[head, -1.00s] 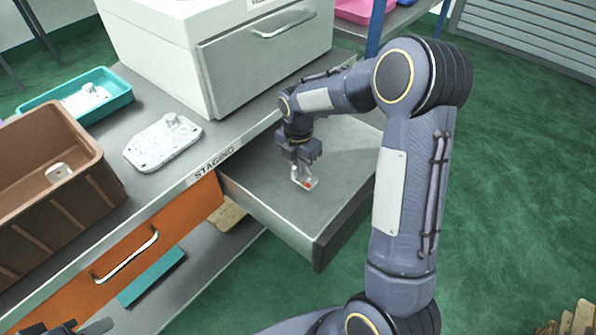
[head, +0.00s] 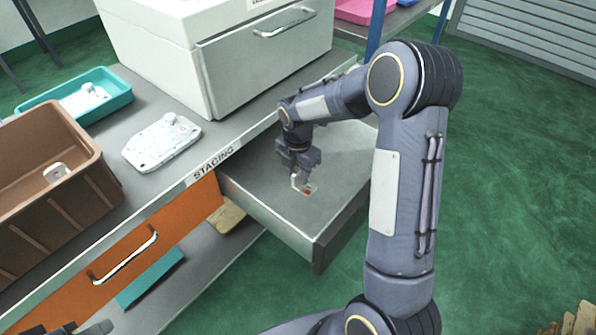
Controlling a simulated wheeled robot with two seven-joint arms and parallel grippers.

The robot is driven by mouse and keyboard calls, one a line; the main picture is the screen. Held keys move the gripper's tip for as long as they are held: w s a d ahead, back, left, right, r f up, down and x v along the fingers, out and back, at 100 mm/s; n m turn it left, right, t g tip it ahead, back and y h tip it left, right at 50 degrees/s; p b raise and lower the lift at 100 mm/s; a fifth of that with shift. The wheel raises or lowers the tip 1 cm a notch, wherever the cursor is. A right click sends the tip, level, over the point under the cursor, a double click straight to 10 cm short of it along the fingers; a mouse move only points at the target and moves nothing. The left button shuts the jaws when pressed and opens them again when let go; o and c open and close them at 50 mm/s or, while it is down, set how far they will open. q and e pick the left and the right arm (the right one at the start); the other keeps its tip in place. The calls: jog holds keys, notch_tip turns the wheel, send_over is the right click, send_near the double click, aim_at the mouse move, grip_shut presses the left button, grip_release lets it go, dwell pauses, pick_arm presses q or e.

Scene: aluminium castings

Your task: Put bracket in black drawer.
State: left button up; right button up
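The black drawer (head: 342,236) is pulled out under the staging bench, with a dark front and a grey floor. The bracket (head: 307,190), a small pale metal angle piece with a red spot, is inside the drawer's outline, low near its floor. I cannot tell whether it touches the floor. My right gripper (head: 297,174) points down over the drawer and appears shut on the bracket's upright part. The fingertips are small and partly hidden. My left gripper (head: 72,329) only just shows at the bottom left edge, and its fingers are cut off.
On the bench are a white cabinet (head: 225,75), a flat pale casting (head: 160,146), a teal tray (head: 112,108) and a brown bin (head: 85,190) holding a small part. A closed orange drawer (head: 180,232) is left of the open one.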

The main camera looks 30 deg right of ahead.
aim_at(298, 171)
jog(key=s+r+m+t+y+p, duration=0.1)
jog(key=s+r+m+p, duration=0.3)
jog(key=r, duration=1.3)
jog(key=s+a+m+t+y, duration=0.1)
jog(key=s+a+m, duration=0.1)
jog(key=s+m, duration=0.4)
jog(key=s+a+m+t+y+b, duration=0.1)
jog(key=s+a+m+t, duration=0.1)
jog(key=s+m, duration=0.5)
jog(key=s+a+m+t, duration=0.1)
jog(key=s+a+m, duration=0.1)
jog(key=s+m, duration=0.4)
jog(key=shift+s+r+t+y, duration=0.3)
jog(key=shift+s+r+y, duration=0.1)
jog(key=shift+s, duration=0.4)
jog(key=shift+s+a+f+m, duration=0.15)
jog(key=shift+s+m, duration=0.05)
jog(key=shift+m, duration=0.4)
